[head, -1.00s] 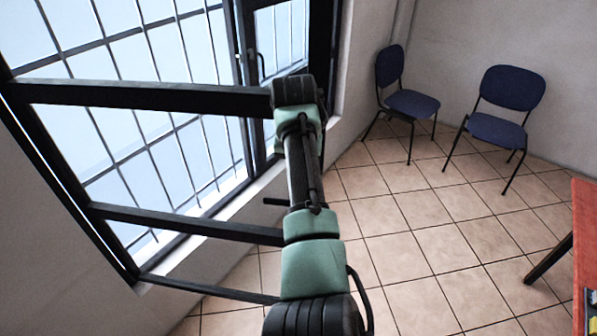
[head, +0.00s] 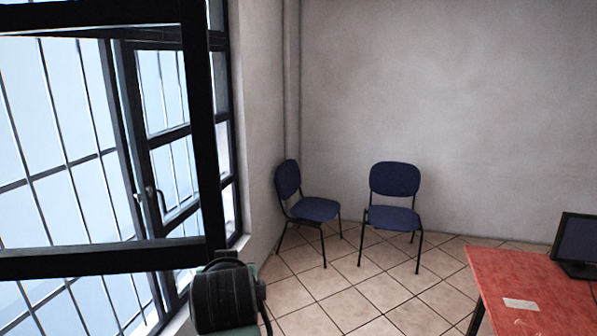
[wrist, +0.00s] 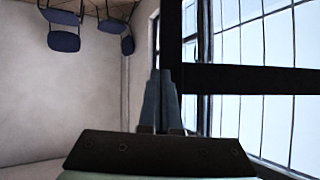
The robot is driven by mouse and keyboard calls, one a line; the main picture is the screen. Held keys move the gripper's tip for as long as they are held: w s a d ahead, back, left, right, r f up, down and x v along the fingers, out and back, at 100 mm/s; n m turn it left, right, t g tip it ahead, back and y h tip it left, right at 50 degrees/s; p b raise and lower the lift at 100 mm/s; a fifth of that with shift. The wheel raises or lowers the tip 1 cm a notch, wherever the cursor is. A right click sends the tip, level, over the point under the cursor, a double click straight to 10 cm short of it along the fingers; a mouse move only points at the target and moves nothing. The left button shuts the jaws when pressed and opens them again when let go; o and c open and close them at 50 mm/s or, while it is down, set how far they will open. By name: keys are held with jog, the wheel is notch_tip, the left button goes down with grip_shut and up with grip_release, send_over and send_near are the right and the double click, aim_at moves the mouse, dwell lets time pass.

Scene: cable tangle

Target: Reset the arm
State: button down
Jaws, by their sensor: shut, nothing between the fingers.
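My gripper (wrist: 161,74) shows in the wrist view, its two grey fingers together with nothing between them. It points toward the room and the dark window frame, which stands just to the right of the fingertips there. In the head view only a dark rounded part of my arm shows at the bottom, left of centre; the gripper itself is out of that view. No cable is in sight.
A barred window with a dark frame (head: 205,130) fills the left. Two blue chairs (head: 394,180) (head: 288,180) stand by the back wall. A red table (head: 530,285) with a dark monitor (head: 577,242) is at right. Tiled floor is clear between.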

jog(key=s+d+r+m+t+h, duration=0.25)
jog(key=s+d+r+t, duration=0.35)
jog(key=s+d+r, duration=0.5)
jog(key=s+d+r+t+b, duration=0.1)
jog(key=s+r+t+b, duration=0.9)
jog(key=b, duration=0.3)
jog(key=shift+s+d+r+b, duration=0.15)
jog(key=shift+s+r+b, duration=0.25)
jog(key=shift+s+r, duration=0.5)
jog(key=shift+w+n+h, duration=0.1)
jog(key=shift+n+h, duration=0.15)
